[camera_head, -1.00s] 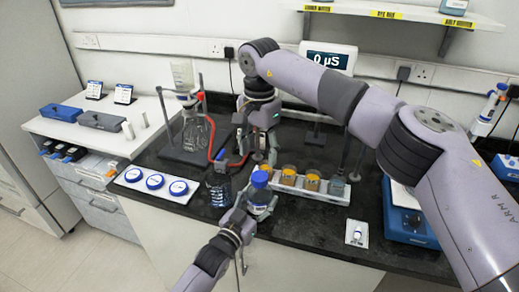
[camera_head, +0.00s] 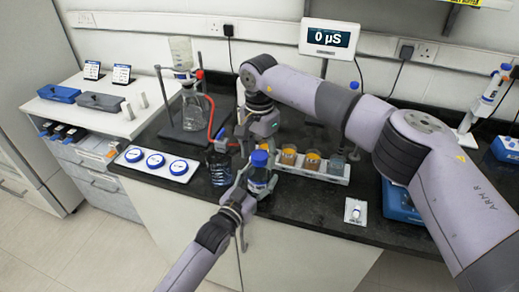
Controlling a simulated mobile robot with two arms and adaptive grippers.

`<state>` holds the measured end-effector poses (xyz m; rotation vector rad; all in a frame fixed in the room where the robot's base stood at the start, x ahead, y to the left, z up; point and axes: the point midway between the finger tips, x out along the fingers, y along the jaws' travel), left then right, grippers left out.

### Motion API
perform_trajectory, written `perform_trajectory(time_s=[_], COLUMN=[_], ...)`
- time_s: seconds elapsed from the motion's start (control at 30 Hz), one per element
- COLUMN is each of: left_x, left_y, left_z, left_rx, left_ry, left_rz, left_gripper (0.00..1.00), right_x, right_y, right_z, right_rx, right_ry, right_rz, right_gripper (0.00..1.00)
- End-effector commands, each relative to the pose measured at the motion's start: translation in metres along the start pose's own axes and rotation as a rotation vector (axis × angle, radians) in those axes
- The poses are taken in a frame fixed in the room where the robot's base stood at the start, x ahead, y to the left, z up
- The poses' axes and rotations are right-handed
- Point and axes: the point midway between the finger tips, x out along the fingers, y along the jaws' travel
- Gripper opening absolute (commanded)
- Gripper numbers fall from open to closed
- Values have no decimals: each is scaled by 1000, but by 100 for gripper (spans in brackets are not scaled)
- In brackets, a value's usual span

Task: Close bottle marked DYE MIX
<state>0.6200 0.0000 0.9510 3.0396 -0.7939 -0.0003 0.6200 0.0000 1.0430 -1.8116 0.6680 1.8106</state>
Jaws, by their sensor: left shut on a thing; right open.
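A small clear bottle with dark contents (camera_head: 260,178) stands upright at the front of the black bench with a blue cap (camera_head: 259,158) at its top. Its label is too small to read. My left gripper (camera_head: 250,186) comes in from the front and is shut on the bottle's body. My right gripper (camera_head: 262,143) is open and points down just above and behind the blue cap. I cannot tell whether its fingers touch the cap, or whether the cap is fully seated.
A white tray with three blue lids (camera_head: 189,170) lies left of the bottle, beside a dark wire-like holder (camera_head: 218,172). A rack of jars with orange contents (camera_head: 335,179) stands close on the right. A flask stand (camera_head: 187,138) is behind left.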

Motion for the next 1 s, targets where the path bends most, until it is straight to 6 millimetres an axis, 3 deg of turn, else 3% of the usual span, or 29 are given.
perform_trajectory(time_s=[0.17,0.83,1.0], left_x=[0,0,0], left_y=[0,0,0], left_z=[0,0,0], left_rx=[0,0,0], left_ry=[1,1,1], left_rz=[0,0,0], left_gripper=[0,0,0], right_x=[0,0,0], right_y=[0,0,0], right_z=[0,0,0], right_rx=[0,1,52], right_ry=[0,0,0], right_rz=[0,0,0], right_gripper=[49,5,4])
